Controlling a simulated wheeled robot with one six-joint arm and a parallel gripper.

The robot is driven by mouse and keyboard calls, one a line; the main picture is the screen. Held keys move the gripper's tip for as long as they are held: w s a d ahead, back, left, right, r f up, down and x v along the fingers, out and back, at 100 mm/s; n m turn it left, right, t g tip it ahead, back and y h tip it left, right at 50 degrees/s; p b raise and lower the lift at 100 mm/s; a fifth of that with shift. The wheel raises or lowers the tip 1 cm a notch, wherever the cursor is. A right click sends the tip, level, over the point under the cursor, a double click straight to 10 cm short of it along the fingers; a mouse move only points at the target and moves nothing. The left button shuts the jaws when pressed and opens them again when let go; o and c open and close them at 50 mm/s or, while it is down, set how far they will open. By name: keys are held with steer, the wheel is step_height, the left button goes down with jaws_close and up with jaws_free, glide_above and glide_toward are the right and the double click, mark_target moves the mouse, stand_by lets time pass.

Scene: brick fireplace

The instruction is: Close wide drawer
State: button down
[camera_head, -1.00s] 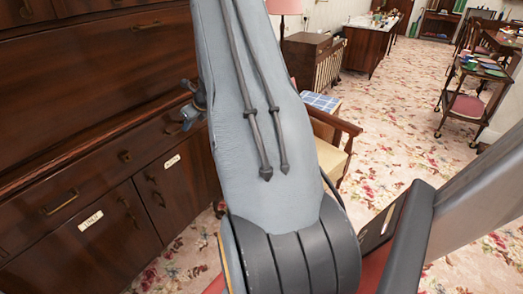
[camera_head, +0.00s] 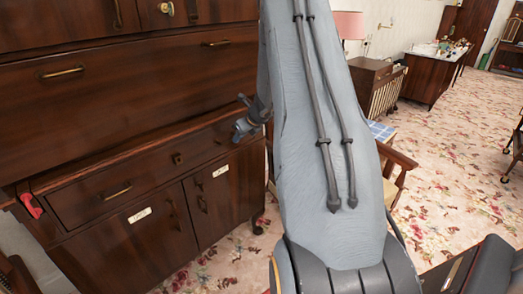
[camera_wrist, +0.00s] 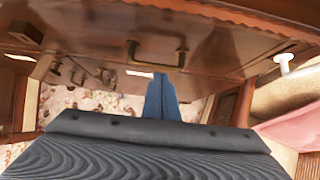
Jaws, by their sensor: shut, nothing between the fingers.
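The wide drawer (camera_head: 90,198) is a dark wood front with a brass handle, above the labelled doors of the cabinet at left. I cannot tell from the head view how far it stands out. Its front seems to show at the top of the wrist view (camera_wrist: 205,50), with a dark handle. My gripper (camera_head: 240,131) is at the right part of the cabinet front, partly behind my arm. In the wrist view its blue fingers (camera_wrist: 161,98) are together and empty, below the handle. Contact with the drawer cannot be made out.
Doors with white labels (camera_head: 140,215) are under the drawer, and a large wood panel (camera_head: 130,85) is above. A red object (camera_head: 31,205) is at the cabinet's left end. A wooden chair (camera_head: 397,165) stands behind my arm. Patterned carpet (camera_head: 450,180) is open at right.

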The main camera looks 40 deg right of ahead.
steer(key=s+f+b+v, duration=0.1)
steer(key=v, duration=1.1)
steer(key=shift+s+d, duration=0.25)
steer(key=shift+d, duration=0.15)
steer(key=s+a+f+n+g+y, duration=0.15)
steer(key=s+a+n, duration=0.25)
steer(key=a+n, duration=0.45)
steer(key=s+a+n+g, duration=0.25)
steer(key=a+n, duration=0.35)
steer(key=a, duration=0.6)
steer(key=s+a+n+g+h, duration=0.1)
steer(key=s+a+n, duration=0.5)
steer(key=s+n, duration=0.3)
steer(key=s+a+f+n+g+h, duration=0.1)
steer(key=s+a+n, duration=0.5)
steer(key=s+n, duration=0.3)
steer(key=shift+s+a+n+g, duration=0.25)
steer(key=shift+a+n+g, duration=0.15)
steer(key=shift+n, duration=0.65)
steer(key=shift+f, duration=0.15)
